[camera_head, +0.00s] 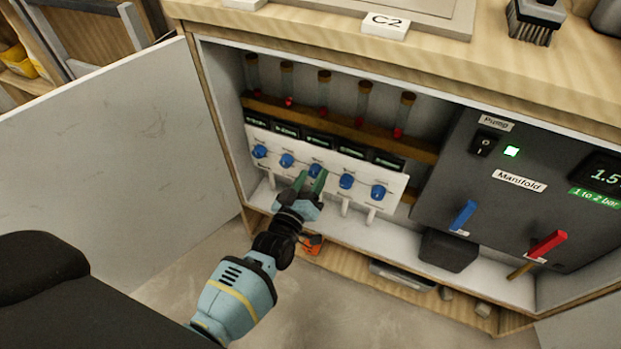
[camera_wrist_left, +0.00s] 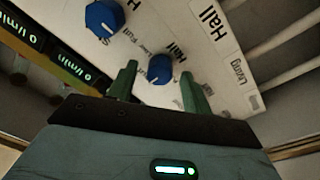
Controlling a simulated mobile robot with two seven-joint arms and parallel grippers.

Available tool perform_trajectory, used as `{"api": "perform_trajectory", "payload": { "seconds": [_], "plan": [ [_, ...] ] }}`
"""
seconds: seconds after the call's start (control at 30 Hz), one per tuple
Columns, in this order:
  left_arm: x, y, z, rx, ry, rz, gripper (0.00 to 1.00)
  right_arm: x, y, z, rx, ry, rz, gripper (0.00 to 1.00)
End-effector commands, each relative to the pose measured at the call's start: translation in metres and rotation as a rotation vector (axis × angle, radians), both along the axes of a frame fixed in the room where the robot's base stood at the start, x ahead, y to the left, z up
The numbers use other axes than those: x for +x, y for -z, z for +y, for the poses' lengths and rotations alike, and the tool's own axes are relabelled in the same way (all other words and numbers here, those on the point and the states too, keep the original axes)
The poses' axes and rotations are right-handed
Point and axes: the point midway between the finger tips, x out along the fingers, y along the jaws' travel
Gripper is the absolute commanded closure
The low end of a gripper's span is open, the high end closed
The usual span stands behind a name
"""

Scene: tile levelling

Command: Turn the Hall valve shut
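A row of blue round valve knobs sits on a white panel (camera_head: 330,193) inside the open cabinet. The middle knob (camera_head: 316,170) is in front of my left gripper (camera_head: 311,178). In the left wrist view, my left gripper's green fingers are apart, with a blue knob (camera_wrist_left: 160,69) between or just beyond their tips; I cannot tell whether they touch it. A "Hall" label (camera_wrist_left: 209,21) is printed on the panel near that knob. Another blue knob (camera_wrist_left: 104,18) is at upper left. My right gripper is in neither view.
Flow tubes (camera_head: 324,90) with red floats stand above small displays. At right, the manifold box (camera_head: 450,180) carries a blue lever (camera_head: 463,214), a red lever (camera_head: 547,244) and a lit green lamp (camera_head: 512,151). The open door (camera_head: 110,150) stands left of the arm.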

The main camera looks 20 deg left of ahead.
Motion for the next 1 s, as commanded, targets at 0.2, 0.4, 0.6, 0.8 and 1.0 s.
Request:
{"api": "perform_trajectory", "payload": {
  "seconds": [0.2, 0.4, 0.6, 0.8, 1.0],
  "plan": [
    [0.000, 0.000, 0.000, 0.001, 0.000, 0.000, 0.50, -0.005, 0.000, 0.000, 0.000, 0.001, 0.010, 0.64],
    [-0.012, 0.000, 0.000, 0.001, 0.000, 0.002, 0.50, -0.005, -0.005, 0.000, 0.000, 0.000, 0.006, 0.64],
    [-0.044, 0.002, 0.001, 0.001, 0.001, 0.002, 0.50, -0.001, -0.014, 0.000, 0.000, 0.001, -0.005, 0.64],
    [-0.070, 0.004, 0.002, 0.001, 0.000, 0.000, 0.50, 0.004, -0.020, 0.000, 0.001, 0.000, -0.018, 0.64],
    [-0.078, 0.005, 0.003, 0.000, 0.000, 0.000, 0.50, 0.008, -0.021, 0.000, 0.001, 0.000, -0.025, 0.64]
  ]
}}
